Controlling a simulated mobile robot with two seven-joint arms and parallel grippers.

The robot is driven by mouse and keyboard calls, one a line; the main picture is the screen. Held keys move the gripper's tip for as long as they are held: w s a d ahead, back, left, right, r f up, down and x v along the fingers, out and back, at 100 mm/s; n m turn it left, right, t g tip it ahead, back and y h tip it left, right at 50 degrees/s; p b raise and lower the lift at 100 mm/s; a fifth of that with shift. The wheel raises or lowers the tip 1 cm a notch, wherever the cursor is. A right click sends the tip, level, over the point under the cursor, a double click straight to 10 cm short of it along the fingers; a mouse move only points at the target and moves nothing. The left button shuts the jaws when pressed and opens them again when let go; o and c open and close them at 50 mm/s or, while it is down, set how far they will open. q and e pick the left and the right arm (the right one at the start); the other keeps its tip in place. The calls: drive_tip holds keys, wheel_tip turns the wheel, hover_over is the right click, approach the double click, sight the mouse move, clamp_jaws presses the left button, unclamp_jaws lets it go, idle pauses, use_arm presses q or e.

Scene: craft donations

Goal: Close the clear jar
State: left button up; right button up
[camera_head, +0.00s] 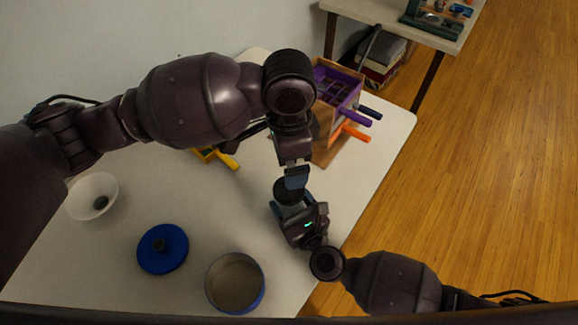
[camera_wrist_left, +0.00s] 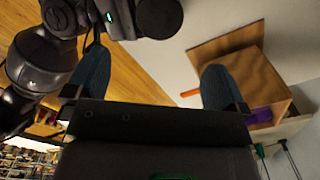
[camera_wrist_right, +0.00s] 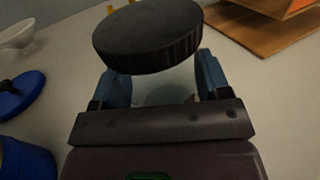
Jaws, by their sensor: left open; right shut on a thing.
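The clear jar (camera_wrist_right: 165,88) is between the blue fingers of my right gripper (camera_wrist_right: 162,72), which is shut on it. A black ribbed lid (camera_wrist_right: 150,35) is at the jar's top in the right wrist view; I cannot tell whether it is fully seated. In the head view the dark lid (camera_head: 288,189) shows above my right gripper (camera_head: 289,208), and the jar is mostly hidden. My left gripper (camera_head: 297,178) is just above the lid. In the left wrist view its fingers (camera_wrist_left: 156,62) are open and apart, with the dark lid (camera_wrist_left: 160,18) beyond them.
A blue pot (camera_head: 237,310) stands open at the table's front. A blue lid (camera_head: 170,262) and a white bowl (camera_head: 77,204) lie to the left. A wooden and purple rack (camera_head: 334,85) with coloured handles is behind my grippers. The table's right edge is close to my right arm.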

use_arm(q)
drive_tip(key=shift+r, duration=0.65)
use_arm(e)
drive_tip(key=o, duration=1.8)
use_arm(q)
drive_tip(key=shift+f+b, duration=0.55)
drive_tip(key=shift+f, duration=0.4)
use_arm(e)
drive_tip(key=v, duration=1)
drive_tip(key=shift+s+d, duration=0.15)
drive_tip(key=shift+s, duration=0.25)
use_arm(q)
drive_tip(key=shift+s, duration=0.1)
